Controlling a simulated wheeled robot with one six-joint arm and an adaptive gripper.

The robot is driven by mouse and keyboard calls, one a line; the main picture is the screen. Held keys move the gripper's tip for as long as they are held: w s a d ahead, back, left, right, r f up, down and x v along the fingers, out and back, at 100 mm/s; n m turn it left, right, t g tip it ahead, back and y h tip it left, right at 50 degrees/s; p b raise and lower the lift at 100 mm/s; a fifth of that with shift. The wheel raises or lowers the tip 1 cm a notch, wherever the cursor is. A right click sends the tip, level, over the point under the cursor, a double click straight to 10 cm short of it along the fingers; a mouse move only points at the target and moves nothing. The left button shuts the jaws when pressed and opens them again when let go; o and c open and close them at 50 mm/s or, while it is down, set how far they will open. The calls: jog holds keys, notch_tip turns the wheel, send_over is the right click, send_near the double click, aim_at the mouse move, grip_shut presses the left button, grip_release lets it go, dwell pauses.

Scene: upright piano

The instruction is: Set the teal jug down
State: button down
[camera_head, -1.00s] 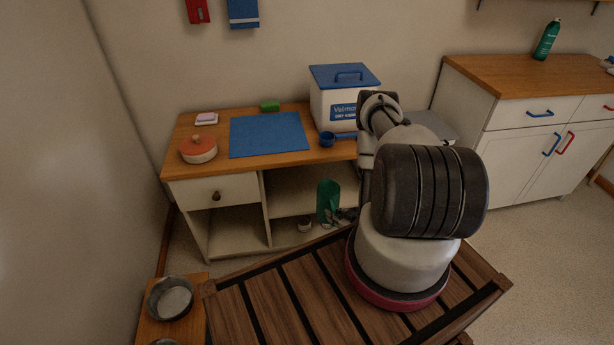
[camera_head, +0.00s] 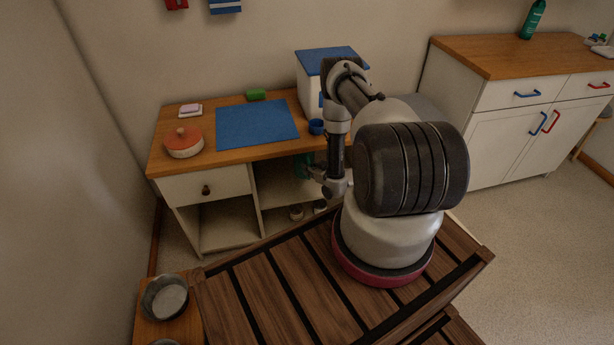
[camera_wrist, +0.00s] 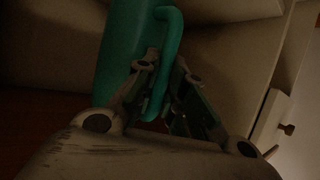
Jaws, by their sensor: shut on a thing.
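The teal jug (camera_wrist: 120,50) stands large and upright, slightly tilted, at the upper left of the wrist view. My gripper (camera_wrist: 166,64) is shut on its handle. In the head view a small part of the jug (camera_head: 303,164) shows in front of the desk's upper open compartment, left of my wrist; my arm hides the rest. My gripper (camera_head: 318,174) is partly hidden there. I cannot tell whether the jug's base touches the shelf.
The wooden desk (camera_head: 235,153) carries a blue mat (camera_head: 256,124), an orange-lidded pot (camera_head: 184,142), a blue cup (camera_head: 316,127) and a blue-lidded white box (camera_head: 309,92). Below, its shelf (camera_head: 283,192) has open room. Small items (camera_head: 296,212) stand in the lower compartment. A metal bowl (camera_head: 165,298) is at lower left.

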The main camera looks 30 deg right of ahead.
jog(key=w, duration=0.1)
jog(key=w+d, duration=0.1)
jog(key=w, duration=0.1)
jog(key=shift+s+a+f, duration=0.1)
jog(key=shift+s+f, duration=0.05)
jog(key=shift+f, duration=0.35)
notch_tip(320, 180, down, 5)
jog(key=shift+w+f, duration=0.2)
jog(key=shift+f, duration=0.3)
jog(key=c, duration=1.5)
grip_release()
jog(key=shift+f, duration=0.1)
jog(key=v, duration=1.2)
